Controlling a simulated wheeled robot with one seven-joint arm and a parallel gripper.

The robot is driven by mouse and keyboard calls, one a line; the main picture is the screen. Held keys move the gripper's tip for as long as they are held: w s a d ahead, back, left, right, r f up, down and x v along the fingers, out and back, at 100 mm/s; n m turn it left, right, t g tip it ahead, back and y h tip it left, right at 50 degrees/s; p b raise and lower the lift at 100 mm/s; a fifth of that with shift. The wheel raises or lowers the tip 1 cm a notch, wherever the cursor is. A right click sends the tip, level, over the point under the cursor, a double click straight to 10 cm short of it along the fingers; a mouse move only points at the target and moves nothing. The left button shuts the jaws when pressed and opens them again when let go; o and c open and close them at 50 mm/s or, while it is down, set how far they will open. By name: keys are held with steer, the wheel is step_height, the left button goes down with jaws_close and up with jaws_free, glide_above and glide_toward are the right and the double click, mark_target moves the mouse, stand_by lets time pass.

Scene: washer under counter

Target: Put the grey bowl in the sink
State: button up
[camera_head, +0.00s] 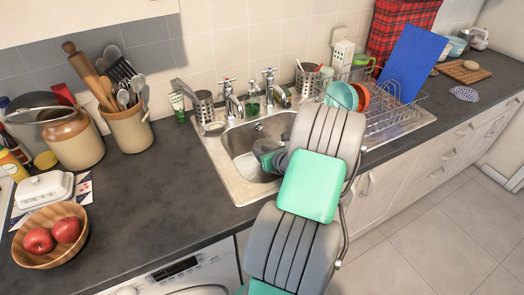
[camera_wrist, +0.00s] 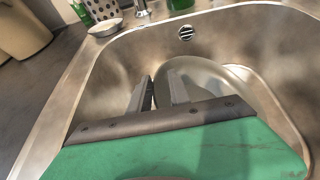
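The grey bowl (camera_wrist: 208,78) is down inside the metal sink basin (camera_wrist: 105,75), right by my fingertips in the wrist view. My gripper (camera_wrist: 161,82) reaches into the basin, with its two fingers apart and a narrow gap between them. The bowl's edge lies just beyond and to the right of the fingers; whether they touch it is hard to tell. In the head view my gripper (camera_head: 266,158) is low in the sink (camera_head: 218,160), and my arm covers the basin's right part. A pale patch beside it there may be the bowl.
Two taps (camera_head: 231,98) stand behind the basin. A dish rack (camera_head: 400,118) with bowls and a blue board (camera_head: 412,62) is to the right. A utensil crock (camera_head: 128,130) and a wooden fruit bowl (camera_head: 48,255) are on the left.

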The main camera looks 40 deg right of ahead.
steer(key=shift+o, duration=0.3)
steer(key=shift+r, duration=0.25)
steer(key=shift+s+r, duration=0.15)
steer(key=shift+s, duration=0.2)
steer(key=v, duration=1.1)
steer(key=shift+s+a, duration=0.1)
